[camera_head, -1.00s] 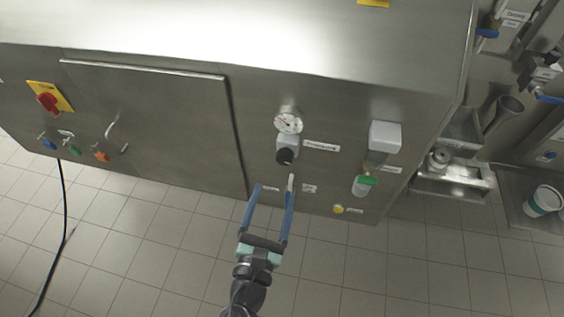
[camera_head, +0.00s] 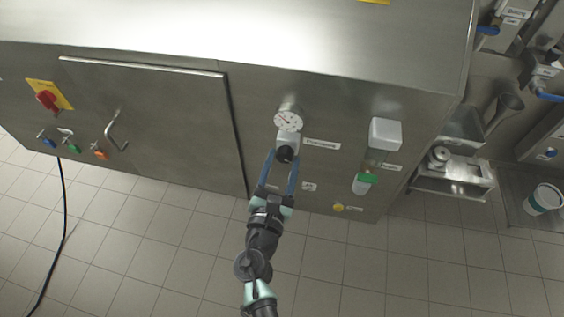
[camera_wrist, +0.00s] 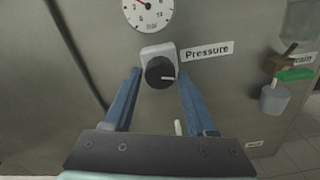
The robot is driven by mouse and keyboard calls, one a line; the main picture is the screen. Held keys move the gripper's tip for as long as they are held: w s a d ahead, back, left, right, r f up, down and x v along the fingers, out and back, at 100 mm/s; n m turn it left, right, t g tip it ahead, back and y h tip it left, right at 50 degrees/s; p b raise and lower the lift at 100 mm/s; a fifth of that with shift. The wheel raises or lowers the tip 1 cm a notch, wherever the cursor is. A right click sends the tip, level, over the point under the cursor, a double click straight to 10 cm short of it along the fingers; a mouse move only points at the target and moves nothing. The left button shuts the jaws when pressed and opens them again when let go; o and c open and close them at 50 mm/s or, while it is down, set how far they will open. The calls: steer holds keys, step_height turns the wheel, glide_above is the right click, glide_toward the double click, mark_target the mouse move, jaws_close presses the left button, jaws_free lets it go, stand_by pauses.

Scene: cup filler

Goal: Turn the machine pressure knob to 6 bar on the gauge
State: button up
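The pressure knob (camera_head: 286,154) is black and sits on a light grey block on the machine's steel front. In the wrist view the knob (camera_wrist: 160,72) shows a white pointer mark towards the right. The round white gauge (camera_head: 288,120) is just above it; in the wrist view the gauge (camera_wrist: 148,12) is cut off at the top and shows a red needle, whose exact reading I cannot tell. My gripper (camera_head: 284,156) is open, its blue fingers on either side of the knob. In the wrist view my gripper (camera_wrist: 160,75) shows a gap between each finger and the knob.
A "Pressure" label (camera_wrist: 207,51) is right of the knob. A small white lever (camera_wrist: 178,128) sticks out below the knob. A yellow button (camera_head: 338,208) is lower right.

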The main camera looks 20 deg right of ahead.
jaws_close()
steer(key=shift+f+m, duration=0.1)
steer(key=shift+m, duration=0.2)
steer(key=m+b, duration=0.3)
steer(key=shift+f+m, duration=0.1)
steer(key=shift+m, duration=0.2)
steer(key=m+b, duration=0.4)
steer(key=m, duration=0.1)
steer(key=shift+a, duration=0.1)
steer(key=m+b, duration=0.4)
steer(key=m, duration=0.1)
steer(key=shift+m, duration=0.4)
steer(key=shift+r+m+b, duration=0.15)
steer(key=shift+m+b, duration=0.7)
steer(key=shift+m, duration=0.25)
steer(key=shift+r+m+b, duration=0.15)
steer(key=shift+m+b, duration=0.65)
steer(key=shift+m, duration=0.3)
